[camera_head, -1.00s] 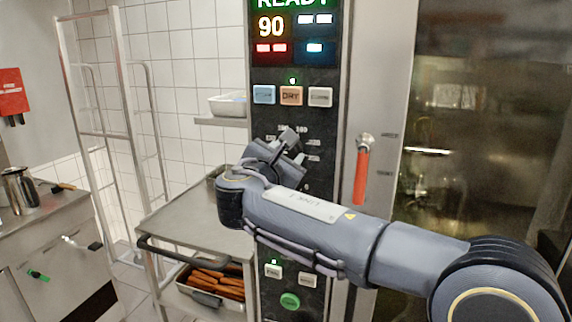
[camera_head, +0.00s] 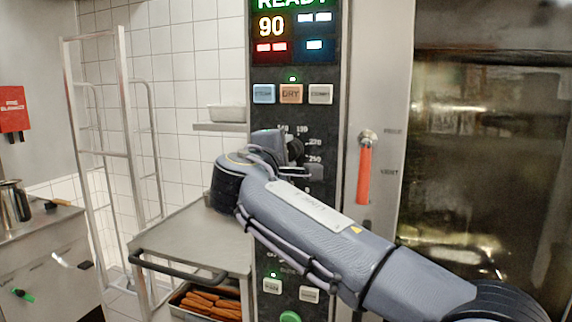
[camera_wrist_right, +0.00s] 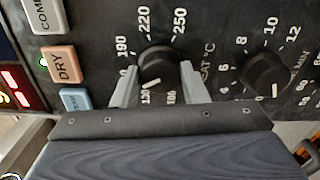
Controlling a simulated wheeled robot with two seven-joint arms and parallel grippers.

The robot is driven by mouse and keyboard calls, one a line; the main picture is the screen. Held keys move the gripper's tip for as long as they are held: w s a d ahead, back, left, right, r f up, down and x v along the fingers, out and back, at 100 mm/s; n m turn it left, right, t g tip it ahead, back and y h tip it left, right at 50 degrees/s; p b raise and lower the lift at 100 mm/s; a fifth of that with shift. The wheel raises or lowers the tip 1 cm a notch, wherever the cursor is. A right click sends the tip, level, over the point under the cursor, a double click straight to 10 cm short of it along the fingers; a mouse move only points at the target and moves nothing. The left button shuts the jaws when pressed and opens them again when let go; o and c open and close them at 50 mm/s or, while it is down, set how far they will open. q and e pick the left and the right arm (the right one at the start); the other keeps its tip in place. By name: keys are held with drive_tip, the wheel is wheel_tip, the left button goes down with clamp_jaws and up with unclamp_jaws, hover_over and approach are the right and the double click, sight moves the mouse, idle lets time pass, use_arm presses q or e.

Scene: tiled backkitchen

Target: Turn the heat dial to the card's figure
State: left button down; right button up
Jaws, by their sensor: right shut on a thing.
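The heat dial (camera_wrist_right: 160,66) is a round black knob marked °C in the right wrist view, with figures such as 190, 220 and 250 around it. In the head view my right gripper (camera_head: 284,148) is at the oven's control panel (camera_head: 322,130) and largely hides the dial. No card shows in these frames. My left gripper is not in view.
A second black dial (camera_wrist_right: 265,73), marked MIN, sits close beside my right gripper. A red-orange door handle (camera_head: 364,172) is right of the panel. A steel trolley (camera_head: 185,243) stands at left.

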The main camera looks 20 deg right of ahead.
drive_tip(key=m+b, duration=0.6)
drive_tip(key=m, duration=0.4)
drive_tip(key=shift+d+r, duration=0.1)
drive_tip(key=shift+d, duration=0.05)
drive_tip(key=m+b, duration=0.2)
drive_tip(key=m, duration=0.2)
drive_tip(key=shift+m, duration=0.3)
drive_tip(key=shift+r+m+b, duration=0.1)
drive_tip(key=shift+m+b, duration=0.7)
drive_tip(key=shift+m, duration=1.5)
drive_tip(key=o, duration=1)
drive_tip(key=shift+w, duration=0.1)
drive_tip(key=shift+c, duration=0.2)
